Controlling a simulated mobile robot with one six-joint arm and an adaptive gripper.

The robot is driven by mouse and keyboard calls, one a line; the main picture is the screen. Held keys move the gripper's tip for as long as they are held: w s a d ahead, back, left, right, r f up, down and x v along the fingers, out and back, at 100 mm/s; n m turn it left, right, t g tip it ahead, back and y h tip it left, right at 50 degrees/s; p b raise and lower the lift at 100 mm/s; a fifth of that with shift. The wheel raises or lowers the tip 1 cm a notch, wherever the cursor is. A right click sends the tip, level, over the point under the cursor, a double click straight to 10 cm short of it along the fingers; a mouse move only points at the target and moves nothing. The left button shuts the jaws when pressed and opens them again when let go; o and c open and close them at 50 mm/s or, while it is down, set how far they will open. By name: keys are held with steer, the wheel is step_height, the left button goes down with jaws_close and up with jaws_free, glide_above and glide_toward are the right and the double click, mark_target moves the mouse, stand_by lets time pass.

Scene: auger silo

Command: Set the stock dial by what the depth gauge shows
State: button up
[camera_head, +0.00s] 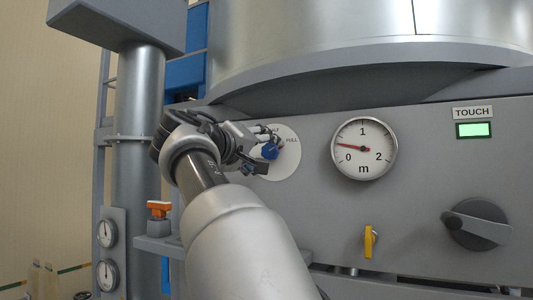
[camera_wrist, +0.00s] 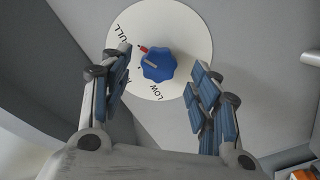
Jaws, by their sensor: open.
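The stock dial is a blue lobed knob (camera_wrist: 158,66) on a round white plate (camera_wrist: 190,30), with FULL, LOW and a partly hidden label in the wrist view. Its red pointer is toward FULL. In the head view, the knob (camera_head: 270,152) is partly covered by my gripper (camera_head: 262,146). In the wrist view my gripper (camera_wrist: 161,76) is open, its blue-padded fingers on either side of the knob with gaps. The depth gauge (camera_head: 363,150) is round and white, marked 0, 1, 2 and m. Its red needle points left and slightly up, between 0 and 1, near 0.5.
A green-lit TOUCH panel (camera_head: 474,130) and a dark rotary handle (camera_head: 476,224) are at the right. A yellow lever (camera_head: 370,242) sits below the gauge. An orange-topped valve (camera_head: 158,209) and two small gauges (camera_head: 108,252) are at the left.

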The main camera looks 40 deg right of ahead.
steer(key=v, duration=0.9)
steer(key=s+a+f+n+y+b, duration=0.1)
steer(key=s+a+f+y+b, duration=0.15)
steer(key=f, duration=0.75)
steer(key=s+a+f+n+y+b, duration=0.2)
steer(key=f+y, duration=0.1)
steer(key=f, duration=0.7)
steer(key=s+a+f+n+y+b, duration=0.1)
steer(key=s+a+f+y+b, duration=0.15)
steer(key=f, duration=0.85)
steer(key=s+a+f+y+b, duration=0.1)
steer(key=s+a+f+y, duration=0.2)
steer(key=f, duration=0.7)
steer(key=s+a+f+g+y+b, duration=0.1)
steer(key=s+a+f, duration=0.4)
steer(key=f, duration=0.6)
steer(key=s+a+f+g+y+b, duration=0.1)
steer(key=s+a+f+y+b, duration=0.2)
steer(key=s+f, duration=0.4)
step_height(320, 180, down, 4)
steer(key=shift+s+a+r+m+y, duration=0.3)
steer(key=shift+a+y, duration=0.5)
steer(key=shift+a, duration=0.3)
